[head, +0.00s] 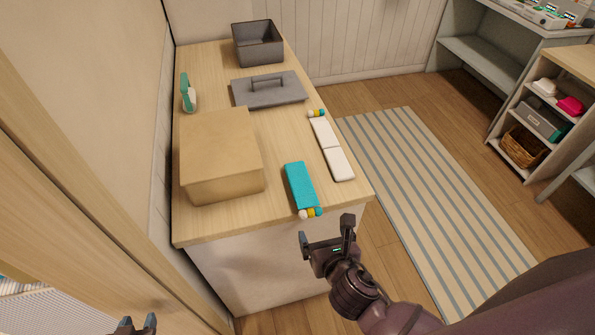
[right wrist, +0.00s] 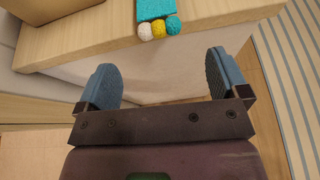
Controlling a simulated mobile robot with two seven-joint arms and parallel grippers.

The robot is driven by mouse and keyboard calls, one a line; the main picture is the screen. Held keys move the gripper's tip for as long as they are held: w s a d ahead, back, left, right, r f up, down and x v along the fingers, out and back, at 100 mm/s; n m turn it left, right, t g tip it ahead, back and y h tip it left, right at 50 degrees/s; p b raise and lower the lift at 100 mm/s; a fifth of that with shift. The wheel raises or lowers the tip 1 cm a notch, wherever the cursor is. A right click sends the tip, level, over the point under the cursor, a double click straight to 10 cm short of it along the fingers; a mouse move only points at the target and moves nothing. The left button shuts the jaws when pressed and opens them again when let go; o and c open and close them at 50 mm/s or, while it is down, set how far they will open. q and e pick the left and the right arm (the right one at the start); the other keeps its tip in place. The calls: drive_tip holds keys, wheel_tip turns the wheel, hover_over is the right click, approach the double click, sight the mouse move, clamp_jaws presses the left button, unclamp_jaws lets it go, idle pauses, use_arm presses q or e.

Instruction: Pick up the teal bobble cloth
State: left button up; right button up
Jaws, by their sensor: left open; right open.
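The teal bobble cloth (head: 301,184) lies flat on the wooden counter near its front edge in the head view. White, yellow and teal bobbles sit at its near end, by the edge. In the right wrist view the cloth's end (right wrist: 155,9) shows at the top, beyond the fingers. My right gripper (head: 326,233) is open and empty, just off the counter's front edge and short of the cloth. It also shows in the right wrist view (right wrist: 163,80). My left gripper (head: 136,325) is open at the bottom left, only its fingertips in view, far from the cloth.
The counter (head: 218,219) also holds a tan box (head: 220,150), a grey lid with a handle (head: 275,93), a grey bin (head: 257,50), a teal-and-white brush (head: 188,95) and a white cloth (head: 330,145) with bobbles. A striped rug (head: 420,190) lies right.

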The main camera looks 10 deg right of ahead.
sight(309, 207)
drive_tip(key=shift+n, duration=0.3)
drive_tip(key=x, duration=0.5)
drive_tip(key=shift+w+a+r, duration=0.1)
drive_tip(key=shift+w, duration=0.3)
drive_tip(key=shift+x, duration=2.6)
drive_tip(key=shift+r, duration=0.2)
drive_tip(key=c, duration=1)
